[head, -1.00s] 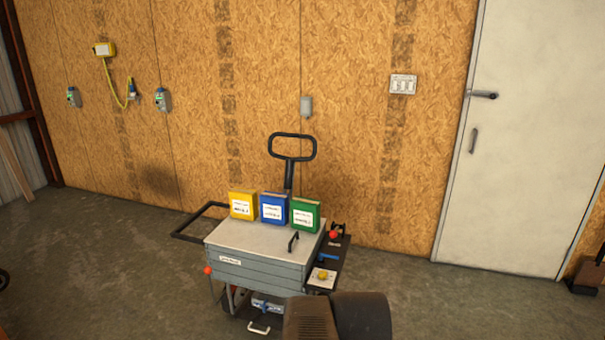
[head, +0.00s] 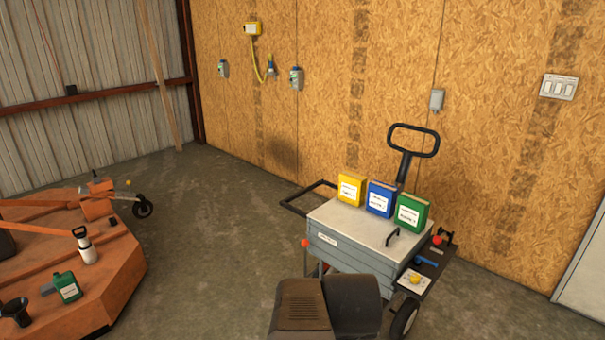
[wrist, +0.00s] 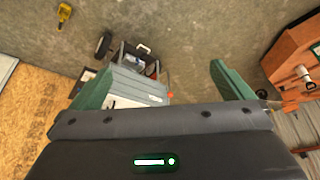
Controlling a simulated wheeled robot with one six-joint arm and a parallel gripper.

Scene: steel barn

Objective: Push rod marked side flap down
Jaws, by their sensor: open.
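A grey tool cart (head: 352,252) stands by the wood wall, with a black handle and a black open frame at its left side (head: 300,203). A dark side shelf (head: 428,268) on its right carries a red knob (head: 437,240), a blue piece and a yellow knob (head: 415,279). I cannot read a side flap label or tell which part is its rod. In the wrist view, my gripper (wrist: 163,88) is open, its two green fingers wide apart and nothing seen between them but floor and part of the cart (wrist: 140,85).
Yellow, blue and green boxes (head: 381,199) stand on the cart top. An orange machine deck (head: 75,255) with bottles is at the left. The concrete floor (head: 210,240) between them is clear. A pale door (head: 588,265) is at the right edge.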

